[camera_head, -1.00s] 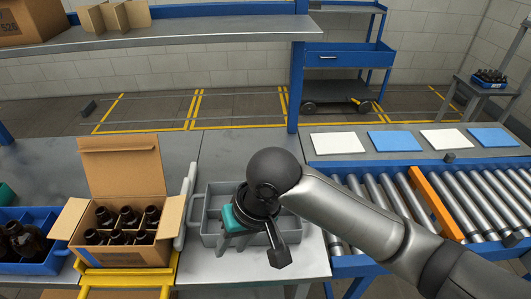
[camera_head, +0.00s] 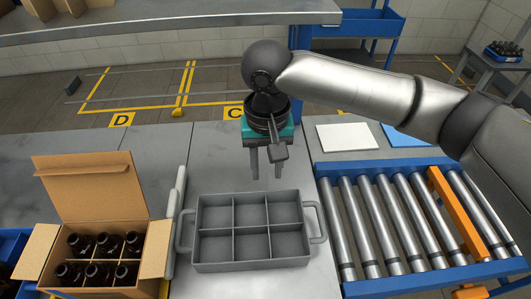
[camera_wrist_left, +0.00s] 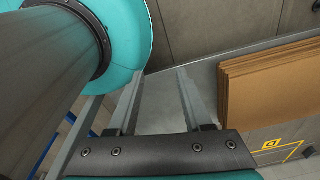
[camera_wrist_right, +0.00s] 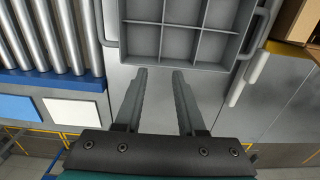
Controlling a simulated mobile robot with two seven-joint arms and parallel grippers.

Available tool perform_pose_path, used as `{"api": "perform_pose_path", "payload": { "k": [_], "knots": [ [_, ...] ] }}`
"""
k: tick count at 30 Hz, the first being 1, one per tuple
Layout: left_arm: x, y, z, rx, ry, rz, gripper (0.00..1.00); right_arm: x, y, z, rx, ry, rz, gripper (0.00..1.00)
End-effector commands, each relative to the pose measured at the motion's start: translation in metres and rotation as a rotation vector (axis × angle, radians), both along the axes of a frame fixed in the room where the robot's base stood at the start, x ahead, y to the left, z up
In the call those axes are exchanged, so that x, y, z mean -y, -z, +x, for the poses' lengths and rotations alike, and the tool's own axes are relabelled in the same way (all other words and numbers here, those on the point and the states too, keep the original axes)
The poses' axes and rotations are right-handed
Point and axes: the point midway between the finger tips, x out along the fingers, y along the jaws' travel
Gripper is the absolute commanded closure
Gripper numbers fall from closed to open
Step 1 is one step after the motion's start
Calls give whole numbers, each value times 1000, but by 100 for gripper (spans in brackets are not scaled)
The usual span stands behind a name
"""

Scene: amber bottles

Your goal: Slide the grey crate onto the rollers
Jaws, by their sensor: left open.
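The grey crate (camera_head: 252,265), empty with several compartments and a handle at each side, sits on the grey table left of the rollers (camera_head: 382,225). It also shows at the top of the right wrist view (camera_wrist_right: 190,62), with the rollers (camera_wrist_right: 50,35) to its left. My right gripper (camera_head: 266,177) is above the table behind the crate's far side, apart from it. In the right wrist view its fingers (camera_wrist_right: 160,72) are spread with nothing between them. My left gripper (camera_wrist_left: 161,73) shows only in its own wrist view, open and empty, away from the crate.
An open cardboard box (camera_head: 155,250) of amber bottles stands left of the crate, with a pale rail (camera_head: 176,215) between them. An orange bar (camera_head: 455,215) crosses the rollers. White (camera_head: 346,137) and blue sheets lie behind them. Stacked cardboard (camera_wrist_left: 270,85) shows in the left wrist view.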

Motion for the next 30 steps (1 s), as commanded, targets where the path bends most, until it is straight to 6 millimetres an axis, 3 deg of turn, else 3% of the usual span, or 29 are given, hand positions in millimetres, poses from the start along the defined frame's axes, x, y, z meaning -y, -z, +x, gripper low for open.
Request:
{"api": "perform_pose_path", "payload": {
  "k": [6, 13, 21, 30],
  "knots": [
    [-2, 2, -31, -48, 0, 4, 50, 0, 0, 0, 1, -1, 1, 61],
    [-2, 5, -30, -47, 0, 4, 50, 0, 15, 0, 0, 0, 0, 61],
    [0, 15, -13, -20, 0, 1, 50, 0, 67, -1, -1, 1, -1, 61],
    [0, 28, -13, -20, 0, 0, 50, 0, 124, -1, 1, -2, -1, 61]
  ]
}}
